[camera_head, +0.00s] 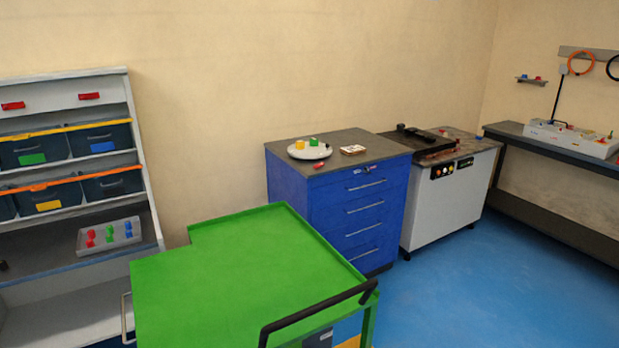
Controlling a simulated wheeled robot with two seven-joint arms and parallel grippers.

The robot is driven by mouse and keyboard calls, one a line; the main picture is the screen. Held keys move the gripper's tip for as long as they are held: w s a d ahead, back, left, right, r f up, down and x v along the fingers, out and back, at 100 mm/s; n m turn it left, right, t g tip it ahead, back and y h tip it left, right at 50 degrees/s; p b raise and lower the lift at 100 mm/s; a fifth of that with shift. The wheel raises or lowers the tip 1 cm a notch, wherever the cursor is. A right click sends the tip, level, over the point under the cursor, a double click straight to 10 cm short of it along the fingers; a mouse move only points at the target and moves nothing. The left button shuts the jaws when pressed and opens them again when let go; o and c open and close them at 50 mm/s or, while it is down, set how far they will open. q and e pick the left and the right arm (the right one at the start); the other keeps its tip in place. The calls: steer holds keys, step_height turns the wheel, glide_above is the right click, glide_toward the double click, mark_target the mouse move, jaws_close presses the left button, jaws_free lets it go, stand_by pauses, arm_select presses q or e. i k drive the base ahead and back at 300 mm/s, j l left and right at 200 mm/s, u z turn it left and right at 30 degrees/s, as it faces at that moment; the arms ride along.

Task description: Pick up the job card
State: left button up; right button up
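No item is clearly readable as the job card. A small flat pale item with dark marks (353,150) lies on top of the blue drawer cabinet (340,215); it is too small to tell whether it is the card. Beside it on the left is a round white plate (309,153) with a yellow and a green piece on it. A small red item (319,165) lies near the cabinet's front edge. Neither of my grippers is in view.
A green cart (240,280) with a black handle (320,310) stands in front, its top bare. A grey shelf (140,150) with bins is at left. A white machine (445,205) adjoins the cabinet; a dark bench (555,144) is at right. Blue floor (470,290) is clear.

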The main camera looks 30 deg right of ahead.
mark_target(353, 150)
steer(key=i+l, duration=0.1)
steer(key=l, duration=0.35)
steer(key=i+l, duration=0.1)
steer(key=l, duration=0.35)
steer(key=i+l+z, duration=0.1)
steer(key=l, duration=0.85)
steer(key=i+l+z, duration=0.15)
steer(key=l, duration=0.4)
steer(key=i+l, duration=0.1)
steer(key=l, duration=0.4)
steer(key=i+l+z, duration=0.15)
steer(key=l, duration=0.35)
steer(key=i+l+z, duration=0.1)
steer(key=i+l, duration=0.15)
steer(key=l, duration=0.15)
steer(key=i+l+z, duration=0.1)
steer(key=i+l, duration=0.15)
steer(key=l, duration=0.2)
steer(key=i+l+z, duration=0.1)
steer(key=i+l, duration=0.15)
steer(key=i+j+z, duration=0.15)
steer(key=i, duration=0.45)
steer(key=i+j+z, duration=0.15)
steer(key=i, duration=0.4)
steer(key=i+j, duration=0.35)
steer(key=j, duration=0.25)
